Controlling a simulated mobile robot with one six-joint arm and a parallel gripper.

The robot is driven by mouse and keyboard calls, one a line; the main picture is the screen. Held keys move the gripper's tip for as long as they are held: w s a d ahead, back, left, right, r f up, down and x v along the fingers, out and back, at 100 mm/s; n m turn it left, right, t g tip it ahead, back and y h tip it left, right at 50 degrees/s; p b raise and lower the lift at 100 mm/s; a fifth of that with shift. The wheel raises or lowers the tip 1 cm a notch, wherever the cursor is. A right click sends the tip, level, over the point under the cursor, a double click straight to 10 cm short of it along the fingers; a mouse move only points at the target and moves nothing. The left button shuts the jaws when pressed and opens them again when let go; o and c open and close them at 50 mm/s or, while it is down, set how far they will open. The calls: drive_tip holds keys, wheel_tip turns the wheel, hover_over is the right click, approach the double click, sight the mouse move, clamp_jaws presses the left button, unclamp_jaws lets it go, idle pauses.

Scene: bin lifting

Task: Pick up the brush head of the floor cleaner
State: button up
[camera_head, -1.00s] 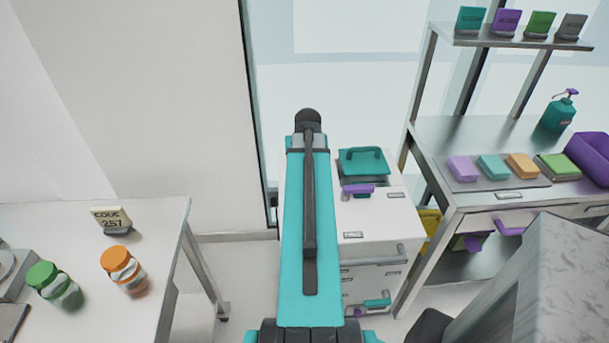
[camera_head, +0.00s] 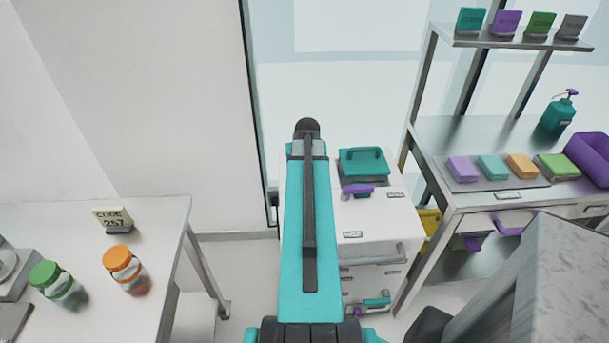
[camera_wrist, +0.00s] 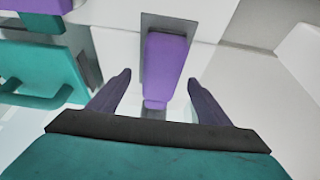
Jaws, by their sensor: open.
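In the wrist view, my gripper (camera_wrist: 158,88) is open, with its two dark purple fingers apart and nothing between the tips touching them. A long purple piece (camera_wrist: 165,68) on a grey plate (camera_wrist: 183,25) lies beyond the fingers, roughly in line with the gap between them. Its lower end shows between the fingers, apart from both. I cannot tell whether this purple piece is the brush head; no part is clearly a floor cleaner's brush head. In the head view, my own teal arm hides the gripper and part of the white cabinet (camera_head: 385,222).
A teal handled lid (camera_head: 363,163) and purple handle (camera_head: 357,189) are on the cabinet. A teal handle (camera_wrist: 45,80) is left of my fingers in the wrist view. A metal bench (camera_head: 490,135) stands right; a white table (camera_head: 165,225) with jars stands left.

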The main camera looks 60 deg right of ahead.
drive_tip(key=shift+p+x, duration=0.65)
drive_tip(key=shift+x, duration=1.5)
drive_tip(key=shift+a, duration=0.15)
drive_tip(key=shift+c, duration=0.2)
drive_tip(key=c, duration=1.2)
drive_tip(key=shift+c, duration=0.2)
drive_tip(key=shift+w, duration=0.1)
